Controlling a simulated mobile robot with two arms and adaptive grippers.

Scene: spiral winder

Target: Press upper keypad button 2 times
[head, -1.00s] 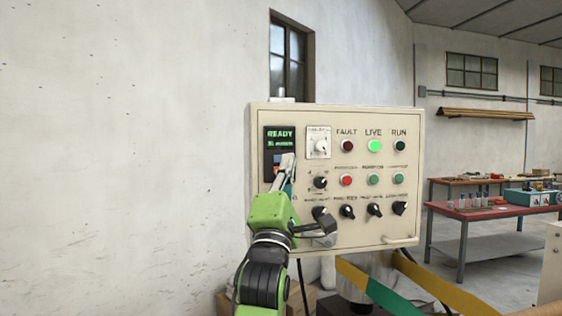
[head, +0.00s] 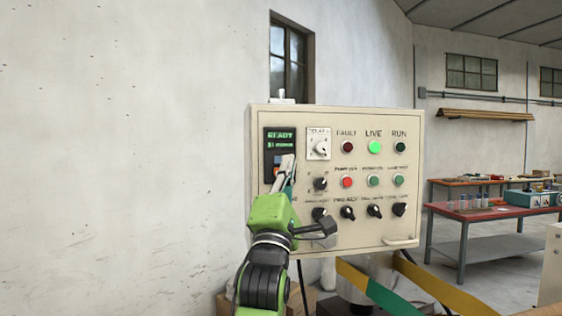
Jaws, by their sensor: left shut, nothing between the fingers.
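The control panel (head: 335,235) is a cream box facing me. At its upper left is a dark keypad and display unit (head: 270,140) with green text that seems to read READY. Below the text a small orange and blue patch of keys (head: 277,161) shows beside my fingertips. My left gripper (head: 287,163) is shut and empty, its fingertips over the lower part of this unit. The fingers hide part of the keys, and I cannot tell whether they touch. My right gripper is not in view.
Right of the keypad are a white dial (head: 319,145), a lit green LIVE lamp (head: 375,147), a red button (head: 347,182), green buttons and several black knobs (head: 347,212). A handle (head: 400,242) sits at the lower right. A red-topped workbench (head: 490,213) stands at right.

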